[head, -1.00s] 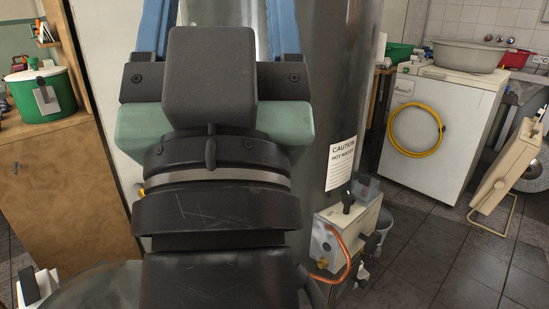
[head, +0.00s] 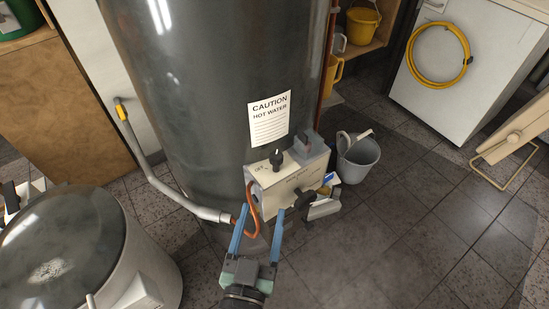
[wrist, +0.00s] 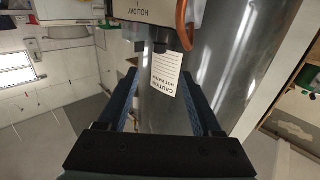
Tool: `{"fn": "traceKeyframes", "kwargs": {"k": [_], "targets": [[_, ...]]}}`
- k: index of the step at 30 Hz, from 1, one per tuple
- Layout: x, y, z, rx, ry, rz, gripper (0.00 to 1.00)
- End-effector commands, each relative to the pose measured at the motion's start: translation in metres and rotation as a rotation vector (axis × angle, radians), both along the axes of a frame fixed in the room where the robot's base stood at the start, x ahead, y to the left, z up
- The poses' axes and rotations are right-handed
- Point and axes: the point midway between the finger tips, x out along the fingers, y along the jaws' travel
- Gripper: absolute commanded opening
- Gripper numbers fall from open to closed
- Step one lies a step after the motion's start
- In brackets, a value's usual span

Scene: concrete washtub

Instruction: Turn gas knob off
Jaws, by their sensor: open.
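A cream control box (head: 285,188) is mounted low on the dark water heater. A black knob (head: 277,158) stands on its top, and a second black knob (head: 304,200) is on its front; I cannot tell which is the gas knob. My gripper (head: 259,211) is open and empty, with blue fingers apart, just in front of the box's lower left. The fingers look clear of both knobs. In the wrist view the box (wrist: 150,10) shows upside down with the word HOLIDAY, above and beyond my open fingers; a dark knob (wrist: 160,46) hangs there.
The water heater (head: 200,80) carries a caution label (head: 269,118). A copper pipe (head: 250,215) curves beside my fingers, and a grey pipe (head: 180,200) runs left. A grey bucket (head: 357,158) stands right of the box.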

Motion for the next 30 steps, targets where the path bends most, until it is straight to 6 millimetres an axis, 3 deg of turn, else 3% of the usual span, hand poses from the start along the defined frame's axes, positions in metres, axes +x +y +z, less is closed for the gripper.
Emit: {"fn": "traceKeyframes", "kwargs": {"k": [18, 24, 30], "targets": [[0.102, -0.017, 0.004, 0.001, -0.004, -0.004, 0.66], [0.119, -0.02, 0.002, 0.001, -0.004, -0.005, 0.66], [0.123, -0.021, 0.001, 0.002, -0.002, -0.004, 0.66]]}}
